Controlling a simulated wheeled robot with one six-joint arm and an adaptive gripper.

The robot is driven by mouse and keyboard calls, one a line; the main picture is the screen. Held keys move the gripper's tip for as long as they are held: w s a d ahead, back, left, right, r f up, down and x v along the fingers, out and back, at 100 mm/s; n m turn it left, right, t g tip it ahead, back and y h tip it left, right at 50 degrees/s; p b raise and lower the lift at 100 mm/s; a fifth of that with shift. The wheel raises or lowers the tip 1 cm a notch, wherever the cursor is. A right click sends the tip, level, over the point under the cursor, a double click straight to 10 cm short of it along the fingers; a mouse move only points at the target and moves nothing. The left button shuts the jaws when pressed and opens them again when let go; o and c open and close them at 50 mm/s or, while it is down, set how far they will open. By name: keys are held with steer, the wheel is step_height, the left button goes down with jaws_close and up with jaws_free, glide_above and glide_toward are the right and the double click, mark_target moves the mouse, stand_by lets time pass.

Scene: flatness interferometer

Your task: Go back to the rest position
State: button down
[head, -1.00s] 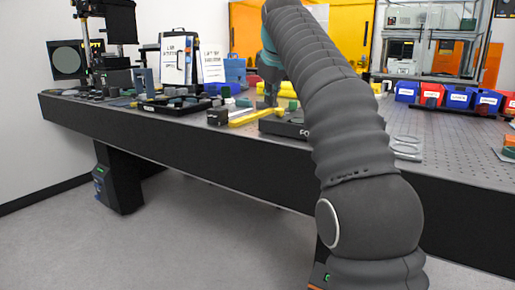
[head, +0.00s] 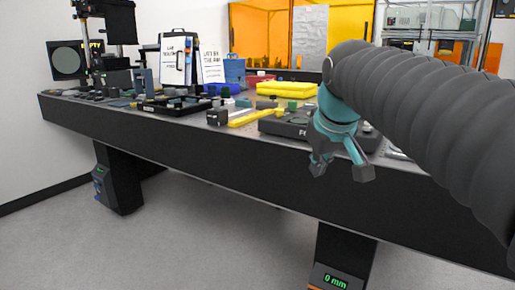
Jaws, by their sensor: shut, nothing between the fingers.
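My gripper (head: 341,170), teal with grey fingertips, hangs right of centre in the head view, in front of the table's (head: 160,140) front edge. It points down and is shut, with nothing held. My dark ribbed arm reaches in from the right edge of the view. Behind the gripper, a dark grey tray (head: 281,126) lies on the tabletop, partly hidden by it.
A table leg (head: 342,262) stands below. The grey floor (head: 210,235) in front is clear.

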steer(key=s+d+f+m, duration=0.1)
steer(key=s+f+m, duration=0.1)
steer(key=s+f, duration=0.7)
steer(key=s+d+f+m, duration=0.2)
steer(key=s+f, duration=0.8)
steer(key=f, duration=0.2)
steer(key=shift+s+d+f+m+g, duration=0.2)
steer(key=shift+d+m+g, duration=0.1)
steer(key=shift+g, duration=0.1)
